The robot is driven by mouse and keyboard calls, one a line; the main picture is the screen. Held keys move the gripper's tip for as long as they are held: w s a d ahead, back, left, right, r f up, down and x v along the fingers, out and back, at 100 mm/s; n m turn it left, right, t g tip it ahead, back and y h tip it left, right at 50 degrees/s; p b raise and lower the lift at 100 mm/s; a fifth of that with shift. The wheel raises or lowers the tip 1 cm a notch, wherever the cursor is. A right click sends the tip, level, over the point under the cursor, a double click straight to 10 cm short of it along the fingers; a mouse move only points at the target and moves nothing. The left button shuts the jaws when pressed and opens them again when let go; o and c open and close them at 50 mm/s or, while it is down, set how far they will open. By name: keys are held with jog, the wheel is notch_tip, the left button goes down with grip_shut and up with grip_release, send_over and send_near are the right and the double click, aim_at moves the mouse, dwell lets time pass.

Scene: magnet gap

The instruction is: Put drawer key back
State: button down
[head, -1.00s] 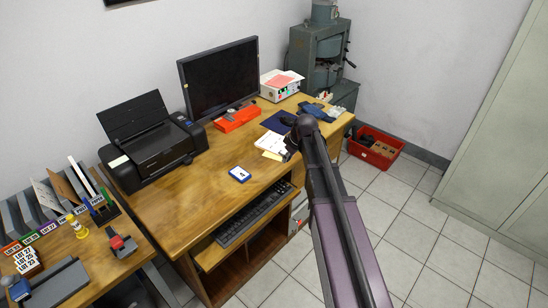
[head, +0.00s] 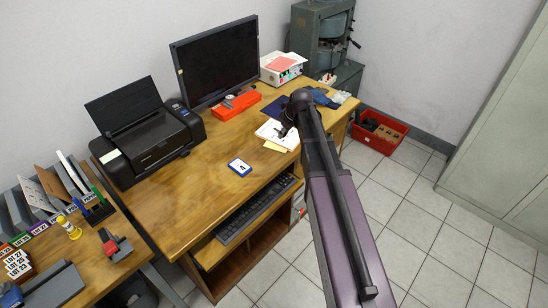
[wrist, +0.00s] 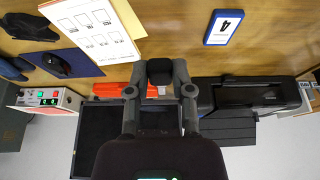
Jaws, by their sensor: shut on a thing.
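My gripper (wrist: 160,82) shows in the wrist view with its dark fingers closed together over the desk. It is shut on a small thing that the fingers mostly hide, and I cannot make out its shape. In the head view my gripper (head: 284,131) is partly behind my own arm, above the white printed sheet near the right part of the desk. I cannot pick out the drawer key by its look in either view. The desk drawers are hidden or not clear behind my arm.
On the wooden desk (head: 190,205) stand a black printer (head: 148,135), a monitor (head: 215,60), an orange box (head: 236,105) and a white-and-red instrument (head: 283,67). A blue-edged card marked 4 (head: 239,167) lies at mid-desk. A red crate (head: 379,133) sits on the floor to the right.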

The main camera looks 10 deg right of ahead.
jog(key=shift+d, duration=0.15)
jog(key=s+d+f+g+h+b, duration=0.1)
jog(key=s+d+f+b, duration=0.3)
jog(key=s+f+b, duration=0.4)
jog(key=shift+s+f+b, duration=0.4)
jog(key=shift+s+f, duration=0.45)
jog(key=shift+s, duration=0.1)
jog(key=shift+w, duration=0.1)
jog(key=b, duration=0.1)
send_over(273, 158)
jog(key=s, duration=0.2)
jog(key=shift+d+f, duration=0.45)
jog(key=shift+f, duration=0.2)
jog(key=shift+w, duration=0.1)
jog(key=shift+w+a+f, duration=0.1)
jog(key=shift+w+a, duration=0.15)
jog(key=shift+w, duration=0.3)
notch_tip(273, 158, down, 4)
jog(key=b, duration=0.4)
jog(key=shift+r, duration=0.25)
